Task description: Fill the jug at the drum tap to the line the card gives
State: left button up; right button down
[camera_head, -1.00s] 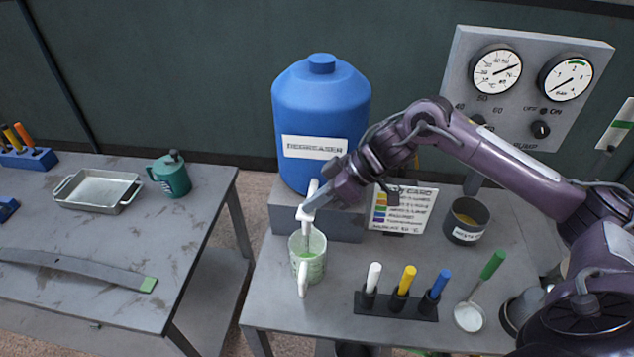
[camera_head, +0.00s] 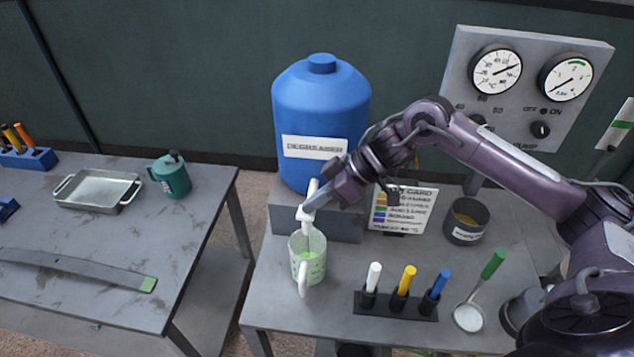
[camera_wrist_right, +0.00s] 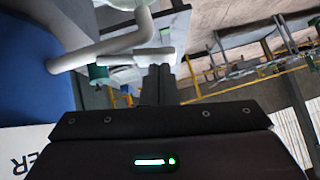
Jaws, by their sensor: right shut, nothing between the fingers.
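The blue drum (camera_head: 318,100) labelled DEGREASER stands on a grey block at the back of the right table. Its white tap (camera_head: 308,212) points down over the clear jug (camera_head: 304,272), which has green marks and a white handle toward me. Pale green liquid shows inside the jug; its exact level is unclear. A pale column runs from the tap into the jug. My right gripper (camera_head: 317,198) is shut and empty beside the tap's handle. The right wrist view shows the white tap pipe (camera_wrist_right: 110,48) close by. The card (camera_head: 403,208) with coloured rows stands behind the jug.
A rack (camera_head: 396,304) with white, yellow and blue markers, a green-handled ladle (camera_head: 480,290) and a grey labelled pot (camera_head: 466,220) stand right of the jug. A gauge panel (camera_head: 525,90) is behind. The left table holds a tray (camera_head: 97,190) and green can (camera_head: 170,175).

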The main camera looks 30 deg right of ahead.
dwell(0.5)
jog(key=shift+w+d+r+p, duration=0.25)
jog(key=shift+w+r+p, duration=0.15)
jog(key=shift+p, duration=0.1)
pick_arm(q)
jog(key=shift+r, duration=0.55)
pick_arm(e)
jog(key=shift+w+d, duration=0.15)
pick_arm(q)
jog(key=shift+r, duration=0.1)
